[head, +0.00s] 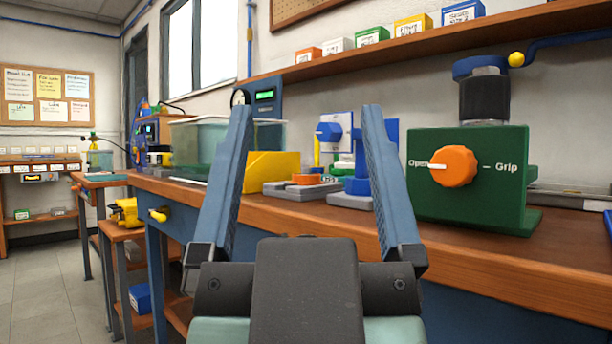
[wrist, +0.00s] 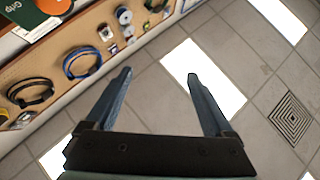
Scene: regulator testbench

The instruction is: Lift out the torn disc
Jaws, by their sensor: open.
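My gripper (head: 306,108) is open and empty, its two blue fingers raised in front of the workbench; they also show spread in the wrist view (wrist: 158,70). I cannot make out a torn disc for certain. A small orange ring-shaped part (head: 306,179) sits on a grey base on the bench, seen between the fingers. Beside it stand blue and green parts (head: 357,186) on another grey base, partly hidden by the right finger. The green block (head: 440,205) at right has an orange knob (head: 455,166) with its white mark towards "Open".
A clear tank (head: 195,150) stands on the wooden bench (head: 480,262), partly behind the left finger. A yellow block (head: 272,168) is near it. Small labelled boxes line the shelf (head: 430,38) above.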

